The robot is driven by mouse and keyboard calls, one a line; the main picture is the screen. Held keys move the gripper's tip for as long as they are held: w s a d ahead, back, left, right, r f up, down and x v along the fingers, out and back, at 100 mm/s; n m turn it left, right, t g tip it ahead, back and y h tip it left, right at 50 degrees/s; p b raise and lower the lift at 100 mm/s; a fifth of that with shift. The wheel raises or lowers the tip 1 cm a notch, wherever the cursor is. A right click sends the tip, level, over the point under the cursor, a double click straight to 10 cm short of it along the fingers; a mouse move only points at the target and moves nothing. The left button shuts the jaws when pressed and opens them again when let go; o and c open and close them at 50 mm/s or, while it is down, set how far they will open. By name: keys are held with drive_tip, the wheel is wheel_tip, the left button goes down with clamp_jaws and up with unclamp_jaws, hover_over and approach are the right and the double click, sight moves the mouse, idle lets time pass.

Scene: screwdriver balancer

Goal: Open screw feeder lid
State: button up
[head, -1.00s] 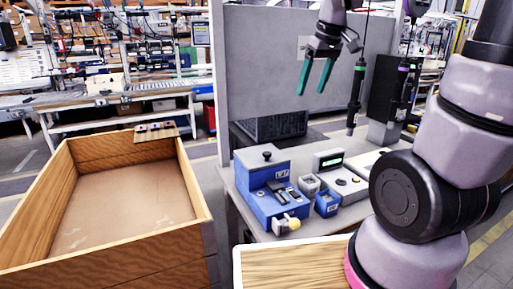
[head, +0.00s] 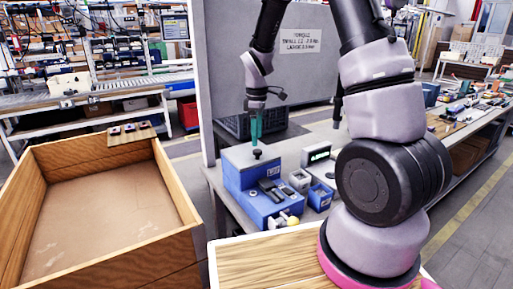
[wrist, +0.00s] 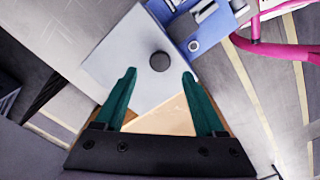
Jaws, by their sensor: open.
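The screw feeder (head: 235,182) is a blue box at the left of the workbench. Its closed grey lid (head: 236,158) has a small black knob (head: 257,154) on top. My gripper (head: 256,138) points down just above the knob in the head view, its green fingers seen nearly in line. In the wrist view my gripper (wrist: 159,75) is open and empty, with one fingertip to each side of the knob (wrist: 160,61) and a gap on both sides. The lid (wrist: 120,65) lies flat beneath. The exact height of the fingertips over the lid is hard to tell.
Small blue and grey bins (head: 320,194) and a device with a display (head: 318,154) stand right of the feeder. A grey panel (head: 300,65) rises behind. A large wooden box (head: 110,200) stands at left. A yellow-tipped object (head: 292,220) lies in front.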

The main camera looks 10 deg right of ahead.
sight(257, 150)
wheel_tip(257, 150, down, 5)
idle(0.3)
clamp_jaws()
idle(1.4)
